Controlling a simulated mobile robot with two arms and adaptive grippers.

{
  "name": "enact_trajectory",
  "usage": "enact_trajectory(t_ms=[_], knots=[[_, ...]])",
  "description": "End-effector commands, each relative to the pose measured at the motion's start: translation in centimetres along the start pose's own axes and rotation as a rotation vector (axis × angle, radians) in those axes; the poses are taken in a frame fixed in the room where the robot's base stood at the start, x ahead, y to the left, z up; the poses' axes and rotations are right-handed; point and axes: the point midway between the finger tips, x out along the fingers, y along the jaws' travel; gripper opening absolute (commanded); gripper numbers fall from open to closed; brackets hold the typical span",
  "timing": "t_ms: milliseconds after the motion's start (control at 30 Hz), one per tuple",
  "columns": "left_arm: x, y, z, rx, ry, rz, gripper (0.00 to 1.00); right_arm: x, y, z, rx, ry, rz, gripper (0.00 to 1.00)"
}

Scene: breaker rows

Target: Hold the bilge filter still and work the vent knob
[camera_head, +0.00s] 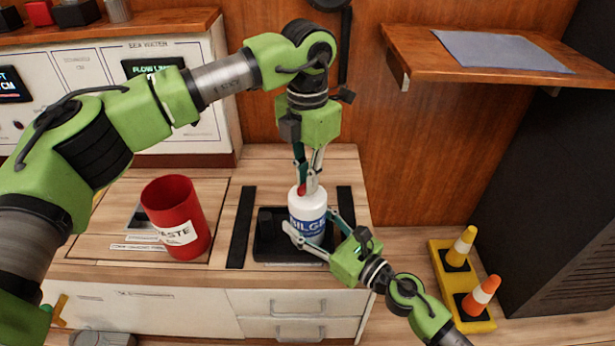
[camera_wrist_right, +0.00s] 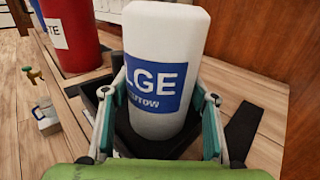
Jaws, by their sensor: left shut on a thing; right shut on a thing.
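The bilge filter (camera_head: 308,212) is a white upright cylinder with a blue label. It stands in a black holder (camera_head: 270,243) on the wooden counter. My right gripper (camera_head: 314,232) is shut around the filter's body from the front right. In the right wrist view the filter (camera_wrist_right: 164,45) stands between the two fingers of that gripper (camera_wrist_right: 158,125). My left gripper (camera_head: 309,180) points down from above and is shut at the top of the filter. A small red part, likely the vent knob (camera_head: 302,189), shows between its fingertips, mostly hidden by them.
A red waste bin (camera_head: 176,217) stands left of the holder. Black strips (camera_head: 241,228) lie on the counter beside the holder. A wooden shelf (camera_head: 480,77) juts out at the upper right. A yellow tray (camera_head: 448,290) with two cones is at the lower right.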

Motion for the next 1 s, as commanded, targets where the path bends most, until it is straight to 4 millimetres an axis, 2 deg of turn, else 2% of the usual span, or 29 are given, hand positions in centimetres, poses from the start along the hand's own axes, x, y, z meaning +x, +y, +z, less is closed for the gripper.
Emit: enact_trajectory(t_ms=[1000], knots=[[-0.07, 0.11, 0.03, -0.936, -0.003, 0.001, 0.00, 0.04, 0.07, 0.20, -0.003, -0.003, 0.002, 0.14]])
